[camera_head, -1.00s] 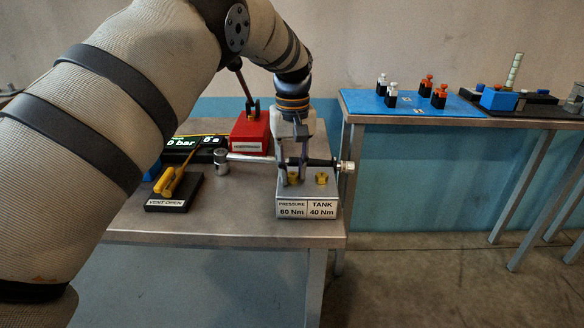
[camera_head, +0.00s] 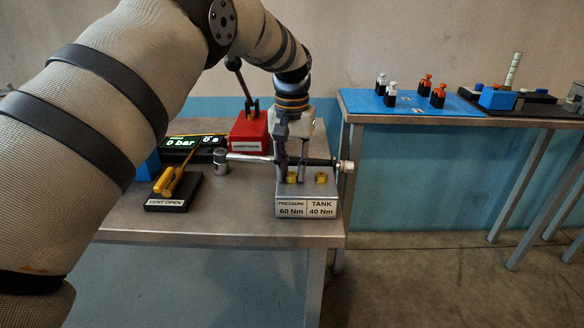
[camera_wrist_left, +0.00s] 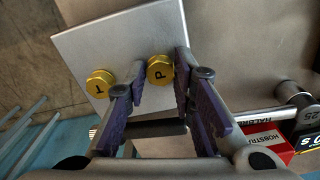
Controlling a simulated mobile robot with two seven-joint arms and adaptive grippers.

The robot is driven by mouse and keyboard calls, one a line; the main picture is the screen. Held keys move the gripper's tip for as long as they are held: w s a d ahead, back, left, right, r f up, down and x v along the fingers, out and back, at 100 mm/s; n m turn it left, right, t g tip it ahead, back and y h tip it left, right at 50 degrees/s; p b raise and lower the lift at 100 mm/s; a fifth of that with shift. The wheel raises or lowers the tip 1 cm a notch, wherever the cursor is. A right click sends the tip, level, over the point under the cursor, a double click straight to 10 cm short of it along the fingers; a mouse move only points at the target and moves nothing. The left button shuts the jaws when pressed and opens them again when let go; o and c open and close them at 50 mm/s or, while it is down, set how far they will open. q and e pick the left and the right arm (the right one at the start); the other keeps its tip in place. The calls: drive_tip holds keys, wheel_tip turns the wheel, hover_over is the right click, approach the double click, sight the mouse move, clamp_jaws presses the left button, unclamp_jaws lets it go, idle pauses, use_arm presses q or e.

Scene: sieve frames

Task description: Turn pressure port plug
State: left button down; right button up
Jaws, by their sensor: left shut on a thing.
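The pressure port plug, a brass hex head marked P (camera_wrist_left: 160,70), sits in the grey block (camera_head: 307,207) at its PRESSURE 60 Nm side. My left gripper (camera_head: 293,180) points down over the block from above, its fingertips on either side of the plug, shut on it. In the left wrist view the purple-padded fingers (camera_wrist_left: 158,78) flank the plug. A second brass plug (camera_head: 321,178), marked T in the left wrist view (camera_wrist_left: 100,83), sits beside it on the TANK 40 Nm side, free of the fingers. My right gripper is not in view.
A torque wrench (camera_head: 250,157) with a socket (camera_head: 221,160) lies across behind the block, close to the fingers. A red lever box (camera_head: 250,132), a display (camera_head: 190,146) and a VENT OPEN base (camera_head: 176,194) stand left. A second table with a blue mat (camera_head: 408,105) is right.

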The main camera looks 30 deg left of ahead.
sight(292, 174)
use_arm(q)
drive_tip(key=shift+f, duration=0.1)
drive_tip(key=c, duration=1.3)
unclamp_jaws()
drive_tip(key=shift+c, duration=0.2)
wheel_tip(292, 174, up, 12)
